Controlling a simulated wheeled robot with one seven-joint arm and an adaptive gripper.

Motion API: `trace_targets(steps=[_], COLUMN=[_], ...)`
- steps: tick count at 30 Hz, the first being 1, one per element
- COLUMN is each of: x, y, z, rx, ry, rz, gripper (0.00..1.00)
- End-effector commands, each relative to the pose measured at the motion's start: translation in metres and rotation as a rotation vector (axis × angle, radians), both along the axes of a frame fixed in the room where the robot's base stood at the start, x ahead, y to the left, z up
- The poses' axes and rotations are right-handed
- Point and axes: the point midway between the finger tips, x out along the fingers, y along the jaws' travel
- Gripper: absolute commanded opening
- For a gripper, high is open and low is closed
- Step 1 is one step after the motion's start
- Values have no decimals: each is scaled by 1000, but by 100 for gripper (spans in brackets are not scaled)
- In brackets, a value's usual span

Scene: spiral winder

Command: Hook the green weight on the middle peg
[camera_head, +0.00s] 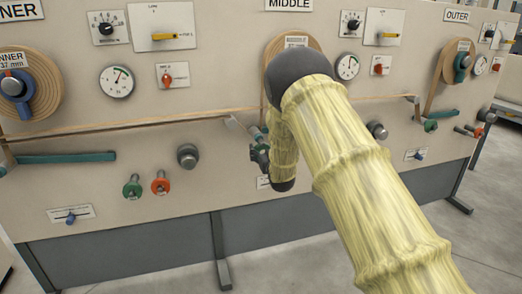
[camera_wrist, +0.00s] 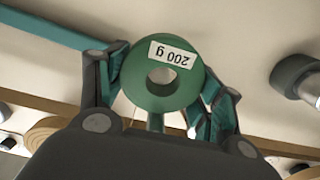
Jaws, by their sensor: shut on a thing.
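The green weight (camera_wrist: 183,82) is a thick ring with a central hole and a white "200 g" label, upside down in the wrist view. My gripper (camera_wrist: 160,88) is shut on it, one finger on each side. In the head view my gripper (camera_head: 260,150) is in front of the middle section of the panel, under the "MIDDLE" sign (camera_head: 289,4). My arm covers much of that section there, and I cannot make out the middle peg. Whether the weight touches anything behind it is unclear.
A grey round fitting (camera_wrist: 300,80) sticks out beside the gripper in the wrist view. On the panel (camera_head: 100,150), green (camera_head: 132,188) and orange (camera_head: 160,184) pieces sit on stubs at lower left. A teal bar (camera_head: 75,159) lies farther left. Grey legs stand below.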

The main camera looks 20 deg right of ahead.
Motion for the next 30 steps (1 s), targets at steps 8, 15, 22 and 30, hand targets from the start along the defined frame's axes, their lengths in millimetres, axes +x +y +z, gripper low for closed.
trace_targets(steps=[8,15,22,30], x=[-15,-35,-54,-77], y=[13,11,9,7], z=[1,2,1,1], rx=[-1,-1,-1,-1], ry=[0,-1,0,0], rz=[14,12,11,10], gripper=[7,7,7,7])
